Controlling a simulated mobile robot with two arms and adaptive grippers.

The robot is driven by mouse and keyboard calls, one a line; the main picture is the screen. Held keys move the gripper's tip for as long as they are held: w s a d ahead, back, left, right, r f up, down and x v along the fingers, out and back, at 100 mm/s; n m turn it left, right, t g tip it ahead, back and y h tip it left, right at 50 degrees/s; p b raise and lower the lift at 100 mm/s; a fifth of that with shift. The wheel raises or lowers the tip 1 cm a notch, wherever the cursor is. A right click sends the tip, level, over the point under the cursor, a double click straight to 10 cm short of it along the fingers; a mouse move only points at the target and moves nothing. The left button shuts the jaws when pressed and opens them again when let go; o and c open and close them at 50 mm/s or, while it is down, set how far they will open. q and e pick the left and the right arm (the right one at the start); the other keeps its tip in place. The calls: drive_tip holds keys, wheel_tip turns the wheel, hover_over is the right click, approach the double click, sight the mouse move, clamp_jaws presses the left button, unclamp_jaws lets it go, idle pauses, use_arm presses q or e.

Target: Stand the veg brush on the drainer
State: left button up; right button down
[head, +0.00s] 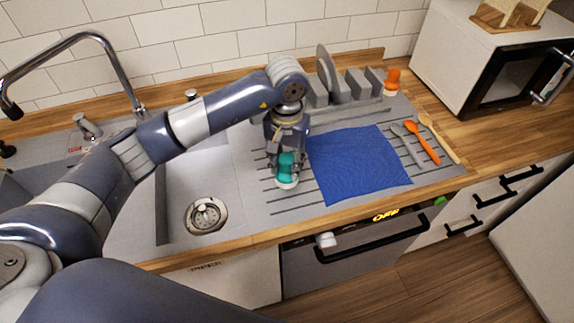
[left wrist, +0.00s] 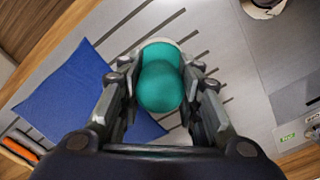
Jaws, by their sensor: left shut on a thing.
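The veg brush (head: 287,171) has a teal handle and a pale white base. It stands upright, base down, on or just above the grooved drainer (head: 258,187), left of the blue cloth. I cannot tell whether the base touches the drainer. My left gripper (head: 287,158) points down over the brush and is shut on its teal handle. In the left wrist view the round teal handle (left wrist: 160,80) sits between the two fingers, with the pale rim showing behind it. My right gripper is not in view.
The blue cloth (head: 358,163) lies right of the brush. Utensils, including an orange spoon (head: 424,145), lie beyond it. A grey rack (head: 345,92) and an orange-topped item (head: 392,79) stand behind. The sink basin (head: 190,182) is left. A microwave (head: 497,60) stands back right.

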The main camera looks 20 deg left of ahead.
sight(287, 171)
use_arm(q)
drive_tip(key=shift+w+a+p, duration=0.1)
drive_tip(key=shift+w+p, duration=0.2)
drive_tip(key=shift+p, duration=0.05)
wheel_tip(287, 171, down, 3)
drive_tip(key=shift+r+p, duration=0.2)
drive_tip(key=shift+p, duration=0.6)
drive_tip(key=shift+f, duration=0.45)
drive_tip(key=shift+f+b, duration=0.25)
drive_tip(key=shift+b, duration=0.1)
drive_tip(key=o, duration=0.9)
drive_tip(key=shift+r, duration=0.1)
